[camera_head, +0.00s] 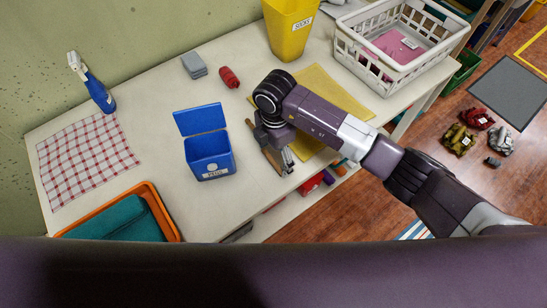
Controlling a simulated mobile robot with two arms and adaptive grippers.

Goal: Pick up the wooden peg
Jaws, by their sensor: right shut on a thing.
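The wooden peg (272,158) is a slim brown piece at the right part of the white table, mostly hidden by my right gripper. My right gripper (287,162) reaches down from the right arm near the table's front edge and is shut on the peg. Whether the peg touches the tabletop cannot be told. A blue bin with an open lid and a label reading PEGS (209,158) stands just left of the gripper. My left gripper is not in view.
A yellow cloth (345,95) lies under my right arm. A yellow bin (288,35) and a white basket (425,65) stand at the back right. A red item (229,77), grey blocks (194,66), spray bottle (97,92), checked cloth (85,158) and orange tray (165,222) are further left.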

